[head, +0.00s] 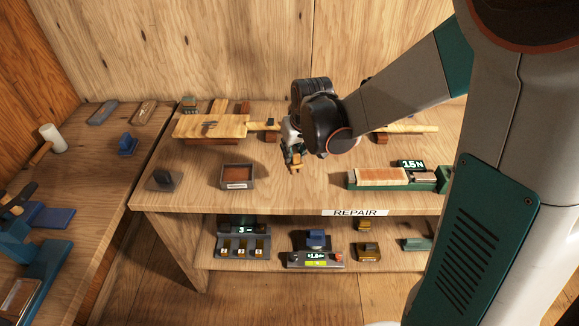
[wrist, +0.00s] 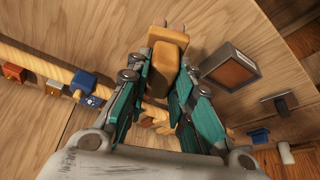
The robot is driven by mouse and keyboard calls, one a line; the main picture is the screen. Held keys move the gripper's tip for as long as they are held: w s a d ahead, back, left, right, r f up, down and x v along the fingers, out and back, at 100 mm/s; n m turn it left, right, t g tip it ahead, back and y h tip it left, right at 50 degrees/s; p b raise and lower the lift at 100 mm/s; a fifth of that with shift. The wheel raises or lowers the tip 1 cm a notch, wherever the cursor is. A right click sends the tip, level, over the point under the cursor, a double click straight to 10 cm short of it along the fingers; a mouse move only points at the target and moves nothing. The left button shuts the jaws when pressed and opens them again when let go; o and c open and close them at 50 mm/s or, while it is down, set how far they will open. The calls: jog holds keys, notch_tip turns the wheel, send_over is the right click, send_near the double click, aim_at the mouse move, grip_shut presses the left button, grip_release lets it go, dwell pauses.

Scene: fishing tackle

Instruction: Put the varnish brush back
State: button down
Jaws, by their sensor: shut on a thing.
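My gripper (head: 292,154) is above the front middle of the repair bench. In the wrist view its teal fingers (wrist: 160,75) are shut on an orange-brown, block-like piece (wrist: 160,68). I take this piece to be the varnish brush; its bristles are not clear. In the head view it shows small and orange-brown (head: 296,163) below the fingers. It appears to be clear of the bench, though the height is hard to tell. No holder marked for the brush can be made out.
A grey-rimmed tray (head: 224,185) with a brown inside stands left of my gripper, beside a dark block with a post (head: 164,180). A wooden rod (head: 400,128) lies across supports behind. A green-ended fixture (head: 443,179) stands right. The bench's front middle is clear.

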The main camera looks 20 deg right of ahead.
aim_at(293, 169)
jog(key=shift+f+b, duration=1.1)
jog(key=shift+f, duration=2.7)
jog(key=shift+f, duration=0.15)
jog(key=c, duration=1.4)
grip_release()
